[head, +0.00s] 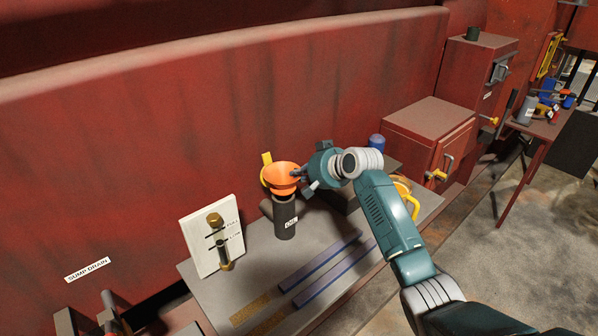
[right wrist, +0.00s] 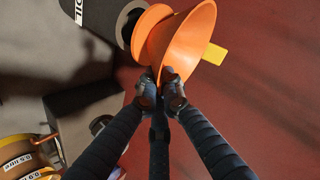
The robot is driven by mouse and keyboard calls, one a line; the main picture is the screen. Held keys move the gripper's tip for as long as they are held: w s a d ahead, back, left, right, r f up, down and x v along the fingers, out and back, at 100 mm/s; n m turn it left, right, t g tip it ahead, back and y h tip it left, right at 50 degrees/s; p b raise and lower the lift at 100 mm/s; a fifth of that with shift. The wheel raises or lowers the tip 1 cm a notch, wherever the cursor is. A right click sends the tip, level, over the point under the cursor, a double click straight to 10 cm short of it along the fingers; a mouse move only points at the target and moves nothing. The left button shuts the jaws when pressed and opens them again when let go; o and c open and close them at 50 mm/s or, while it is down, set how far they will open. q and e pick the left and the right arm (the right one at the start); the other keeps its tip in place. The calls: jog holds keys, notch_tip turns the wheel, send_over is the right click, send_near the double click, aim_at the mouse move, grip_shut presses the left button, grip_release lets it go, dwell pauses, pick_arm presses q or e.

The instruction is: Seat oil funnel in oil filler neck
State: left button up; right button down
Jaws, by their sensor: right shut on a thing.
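The orange oil funnel (head: 283,177) is upright over the mouth of the dark oil filler neck (head: 286,222), which has a white label. My right gripper (head: 299,175) is shut on the funnel's rim from the right. In the right wrist view, the fingertips (right wrist: 163,88) pinch the edge of the funnel (right wrist: 190,45), and its yellow tab (right wrist: 215,53) sticks out beyond. The funnel's narrow end meets the mouth of the neck (right wrist: 105,15); its spout is hidden, so I cannot tell how deep it sits. My left gripper is not in view.
A white level gauge board (head: 200,235) stands left of the neck on the grey bench (head: 262,258). Blue strips (head: 320,270) lie in front. The red wall (head: 180,120) is close behind.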

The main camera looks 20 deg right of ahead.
jog(key=shift+f+b, duration=0.4)
jog(key=shift+f, duration=1.05)
jog(key=c, duration=1.9)
grip_release()
jog(key=shift+o, duration=0.2)
jog(key=v, duration=1.2)
jog(key=shift+f, duration=0.1)
